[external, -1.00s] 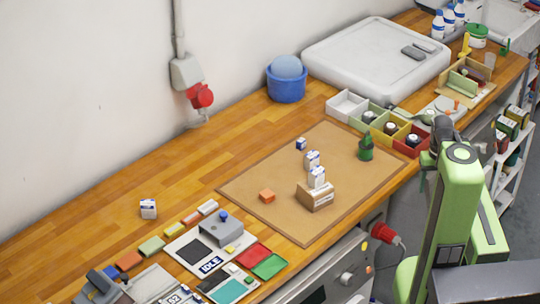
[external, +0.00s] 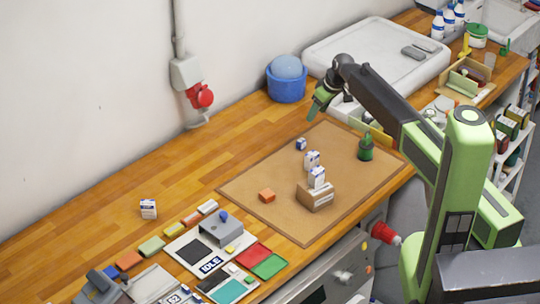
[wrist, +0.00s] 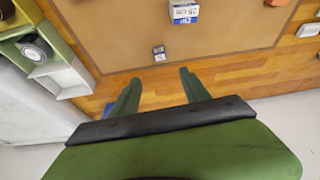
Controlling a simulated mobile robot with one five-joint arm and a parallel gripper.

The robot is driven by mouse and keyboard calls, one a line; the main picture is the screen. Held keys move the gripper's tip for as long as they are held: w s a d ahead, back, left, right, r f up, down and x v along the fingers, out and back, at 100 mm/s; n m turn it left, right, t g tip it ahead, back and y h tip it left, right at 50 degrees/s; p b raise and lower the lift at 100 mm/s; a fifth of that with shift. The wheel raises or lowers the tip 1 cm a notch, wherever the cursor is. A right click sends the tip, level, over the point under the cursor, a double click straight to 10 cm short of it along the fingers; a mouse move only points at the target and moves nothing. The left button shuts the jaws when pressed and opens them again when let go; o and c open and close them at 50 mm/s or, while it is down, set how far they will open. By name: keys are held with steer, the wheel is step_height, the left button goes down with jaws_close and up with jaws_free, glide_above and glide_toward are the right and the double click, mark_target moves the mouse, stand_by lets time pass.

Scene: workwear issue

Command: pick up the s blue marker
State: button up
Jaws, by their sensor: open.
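A small blue box with a pale label, which looks like the s blue marker (external: 300,144), stands near the far corner of the brown mat (external: 248,183). My gripper (external: 316,108) is in the air beyond the mat's far edge, apart from the box. In the wrist view its two dark green fingers (wrist: 157,76) are spread with nothing between them.
A dark green object (external: 366,149) stands on the mat's right. A compartment tray (wrist: 68,77) is left in the wrist view.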

steer(key=b, duration=1)
glide_above(301, 140)
steer(key=s+d, duration=0.2)
steer(key=f, duration=1)
steer(key=shift+w+f, duration=0.25)
steer(key=shift+w+a+f, duration=0.15)
steer(key=shift+a+f, duration=0.05)
steer(key=shift+f, duration=0.05)
steer(key=b+x, duration=0.5)
steer(key=shift+a+f, duration=0.1)
steer(key=shift+f, duration=0.1)
steer(key=shift+r, duration=0.2)
jaws_close()
